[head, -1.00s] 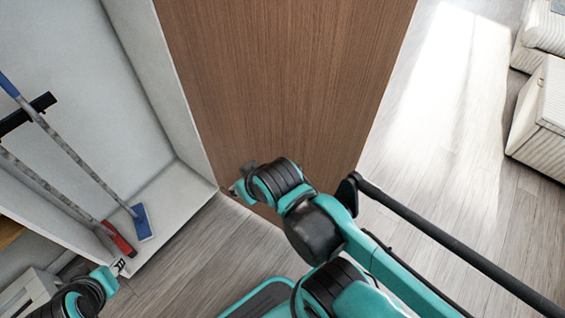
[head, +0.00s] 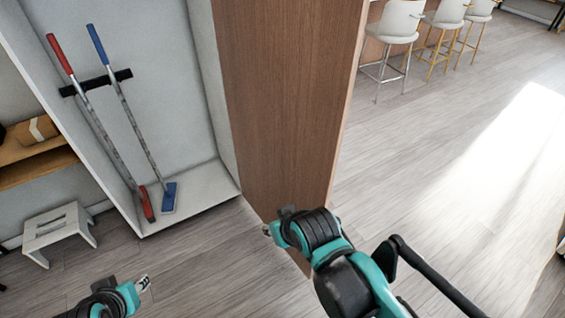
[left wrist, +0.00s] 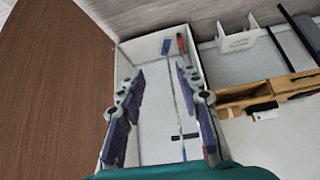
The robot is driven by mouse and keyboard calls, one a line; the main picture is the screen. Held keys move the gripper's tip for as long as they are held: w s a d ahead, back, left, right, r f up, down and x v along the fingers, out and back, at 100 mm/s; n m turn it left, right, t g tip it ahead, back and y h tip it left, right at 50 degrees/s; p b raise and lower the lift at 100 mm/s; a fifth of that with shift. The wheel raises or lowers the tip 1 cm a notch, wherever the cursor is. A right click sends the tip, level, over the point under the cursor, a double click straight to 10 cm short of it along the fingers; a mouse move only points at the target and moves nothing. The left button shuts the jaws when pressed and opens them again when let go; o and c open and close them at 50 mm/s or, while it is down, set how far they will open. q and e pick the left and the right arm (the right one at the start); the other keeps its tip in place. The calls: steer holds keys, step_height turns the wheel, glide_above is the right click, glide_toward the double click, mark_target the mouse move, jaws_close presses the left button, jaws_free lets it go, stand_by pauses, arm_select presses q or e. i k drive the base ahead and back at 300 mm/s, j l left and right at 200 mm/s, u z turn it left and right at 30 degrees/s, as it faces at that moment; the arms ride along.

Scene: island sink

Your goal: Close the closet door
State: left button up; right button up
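The closet door (head: 285,90) is a tall brown wood-grain panel standing open at the right side of the white closet (head: 205,85). It also shows at the left of the left wrist view (left wrist: 55,75). My left gripper (head: 143,283) is low at the left of the head view, in front of the closet and apart from the door. The left wrist view shows its two fingers (left wrist: 164,95) spread with nothing between them. My right gripper (head: 267,230) is in front of the door's lower part, mostly hidden by its own wrist. I cannot tell whether it touches the door.
A red-handled mop (head: 108,140) and a blue-handled mop (head: 135,125) lean inside the closet. A white stool (head: 60,230) and wooden shelves (head: 40,160) are at the left. Several bar stools (head: 395,25) stand at the back right. The floor right of the door is clear.

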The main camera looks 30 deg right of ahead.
mark_target(288, 68)
steer(key=k+l+u, duration=0.1)
steer(key=l, duration=0.3)
steer(key=l+u, duration=0.1)
steer(key=l, duration=0.25)
steer(key=k+l+u, duration=0.1)
steer(key=l, duration=0.3)
steer(key=k+l+u, duration=0.1)
steer(key=l, duration=0.25)
steer(key=k+l, duration=0.2)
steer(key=l, duration=0.15)
steer(key=k+l+u, duration=0.1)
steer(key=l, duration=0.35)
steer(key=k+l, duration=0.1)
steer(key=l, duration=0.35)
steer(key=k+l+u, duration=0.15)
steer(key=l, duration=0.25)
steer(key=k, duration=0.2)
steer(key=k+l+z, duration=0.1)
steer(key=z, duration=0.35)
steer(key=k+l, duration=0.05)
